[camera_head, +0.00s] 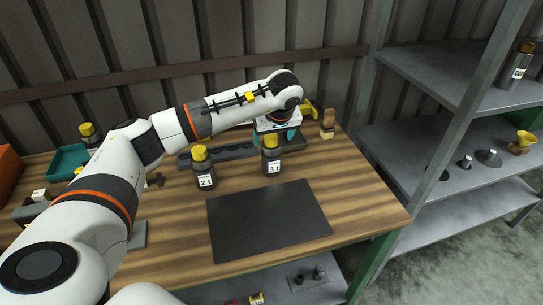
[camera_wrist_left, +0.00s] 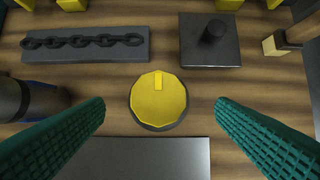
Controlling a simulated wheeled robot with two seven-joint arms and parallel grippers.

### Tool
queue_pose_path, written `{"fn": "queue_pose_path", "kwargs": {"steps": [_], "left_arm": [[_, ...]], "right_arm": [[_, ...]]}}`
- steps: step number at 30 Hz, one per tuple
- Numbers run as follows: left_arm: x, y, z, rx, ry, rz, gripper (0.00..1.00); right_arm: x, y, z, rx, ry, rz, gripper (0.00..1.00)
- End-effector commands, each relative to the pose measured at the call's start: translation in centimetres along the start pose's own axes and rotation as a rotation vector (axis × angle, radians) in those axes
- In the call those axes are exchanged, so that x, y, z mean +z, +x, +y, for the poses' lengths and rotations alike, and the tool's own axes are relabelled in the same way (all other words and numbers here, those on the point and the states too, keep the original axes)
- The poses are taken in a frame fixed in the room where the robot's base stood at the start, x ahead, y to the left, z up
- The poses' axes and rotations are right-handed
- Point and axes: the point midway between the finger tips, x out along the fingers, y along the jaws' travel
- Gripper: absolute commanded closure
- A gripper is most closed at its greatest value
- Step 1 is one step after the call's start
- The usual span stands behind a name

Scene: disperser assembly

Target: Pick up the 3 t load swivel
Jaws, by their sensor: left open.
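The 3 t load swivel (camera_head: 272,163) is a dark cylinder with a yellow top and a white label. It stands upright on the wooden table, just behind the black mat. In the left wrist view its round yellow top (camera_wrist_left: 158,97) is centred between my fingers. My left gripper (camera_head: 274,137) is open above and around the swivel's top, its teal fingers on either side. In the left wrist view the fingers (camera_wrist_left: 160,130) show clear gaps to the swivel. My right gripper is not in view.
A similar swivel labelled 2 t (camera_head: 204,172) stands to the left. Behind lie a chain on a dark plate (camera_wrist_left: 140,55) and a plate with a knob (camera_wrist_left: 210,61). The black mat (camera_head: 268,220) in front is clear. Metal shelves (camera_head: 445,203) stand at right.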

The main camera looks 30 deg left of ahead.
Motion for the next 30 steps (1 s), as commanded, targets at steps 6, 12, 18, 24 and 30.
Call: {"fn": "queue_pose_path", "kwargs": {"steps": [6, 12, 18, 24, 30], "left_arm": [[0.3, 1.9, 0.3, 0.003, -0.001, 0.003, 0.21], [0.4, 4.8, 0.3, 0.000, 0.000, 0.002, 0.21], [0.4, 5.5, 0.3, -0.002, 0.001, 0.001, 0.21], [0.4, 5.5, 0.3, -0.002, 0.000, 0.000, 0.34], [0.4, 5.5, 0.3, -0.002, 0.000, 0.000, 0.66]], "right_arm": [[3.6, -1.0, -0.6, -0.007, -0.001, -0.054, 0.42], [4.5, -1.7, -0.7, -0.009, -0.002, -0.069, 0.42], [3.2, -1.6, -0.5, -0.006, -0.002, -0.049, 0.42], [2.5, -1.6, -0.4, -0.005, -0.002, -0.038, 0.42], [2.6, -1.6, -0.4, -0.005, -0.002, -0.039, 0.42]]}}
